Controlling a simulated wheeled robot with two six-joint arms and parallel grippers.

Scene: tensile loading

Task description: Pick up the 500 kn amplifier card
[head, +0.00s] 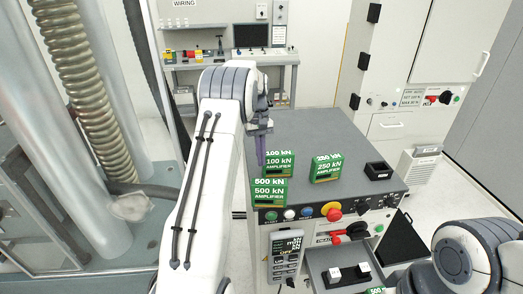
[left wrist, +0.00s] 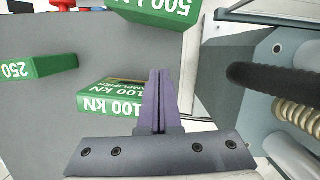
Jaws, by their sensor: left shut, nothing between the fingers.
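The green 500 kN amplifier card (head: 268,194) stands on the grey cabinet top near its front left edge. In the left wrist view the 500 kN card (left wrist: 162,10) is cut off by the top edge. My left gripper (head: 260,158) points down beside the green 100 kN card (head: 280,164), behind the 500 kN card. In the left wrist view its purple fingers (left wrist: 158,80) are closed together and empty, over the edge of the 100 kN card (left wrist: 108,98). My right arm shows at the lower right, but its gripper is out of view.
The green 250 kN card (head: 327,168) stands to the right on the cabinet top (head: 345,140). A black open box (head: 378,171) is at the right. Buttons and a red emergency knob (head: 331,210) line the front. The loading machine with a coiled column (head: 85,80) stands at the left.

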